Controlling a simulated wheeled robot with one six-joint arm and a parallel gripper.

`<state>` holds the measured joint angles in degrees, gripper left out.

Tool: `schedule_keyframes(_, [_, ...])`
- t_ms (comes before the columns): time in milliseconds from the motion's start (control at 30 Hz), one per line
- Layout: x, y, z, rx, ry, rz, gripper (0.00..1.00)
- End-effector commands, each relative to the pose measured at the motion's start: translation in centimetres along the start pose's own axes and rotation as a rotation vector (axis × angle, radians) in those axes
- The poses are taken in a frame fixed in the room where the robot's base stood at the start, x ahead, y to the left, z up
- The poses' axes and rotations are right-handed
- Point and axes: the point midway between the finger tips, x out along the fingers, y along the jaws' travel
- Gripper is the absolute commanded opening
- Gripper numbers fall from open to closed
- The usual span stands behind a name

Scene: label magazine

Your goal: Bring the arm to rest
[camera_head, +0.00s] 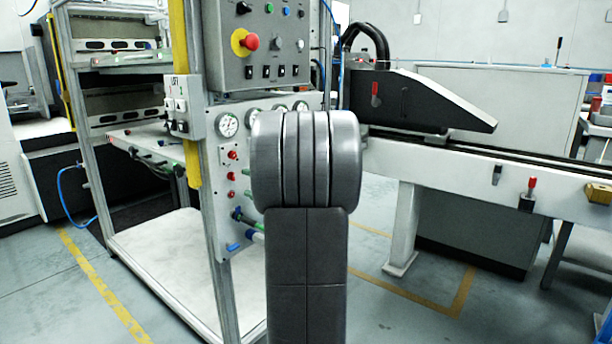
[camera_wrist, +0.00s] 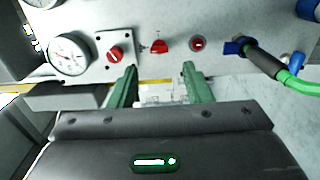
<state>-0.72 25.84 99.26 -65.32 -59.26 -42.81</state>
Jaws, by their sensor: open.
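My arm (camera_head: 306,240) stands upright in the middle of the head view, a dark grey link topped by a rounded joint. It hides my gripper in that view. In the wrist view my gripper (camera_wrist: 160,70) shows two green fingers spread apart with nothing between them. The fingers point toward a pale panel (camera_wrist: 225,68) with a gauge (camera_wrist: 69,53) and red knobs, one of them a red knob (camera_wrist: 115,54) near the left fingertip. I cannot tell the exact gap between the fingertips and the panel.
The head view shows a control box (camera_head: 262,75) with a red emergency button (camera_head: 251,42) above the gauge panel. A metal-framed rack (camera_head: 212,140) stands at left. A long machine rail (camera_head: 480,177) runs to the right. A green-ended hose (camera_wrist: 292,83) juts from the panel.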

Motion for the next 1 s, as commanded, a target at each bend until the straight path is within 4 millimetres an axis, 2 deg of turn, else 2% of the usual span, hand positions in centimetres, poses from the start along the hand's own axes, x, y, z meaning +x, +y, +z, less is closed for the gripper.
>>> schedule_keyframes(33, [1.1,-0.2,-0.1,-0.001,0.003,0.0,0.45])
schedule_keyframes(200, [3.9,-0.2,-0.1,-0.001,0.002,0.001,0.45])
schedule_keyframes(400, [5.6,-0.1,0.0,0.0,0.0,0.0,0.45])
schedule_keyframes(833, [5.7,0.1,0.0,0.003,-0.001,0.0,0.45])
schedule_keyframes(1000, [4.3,0.2,0.1,0.001,-0.003,0.0,0.45])
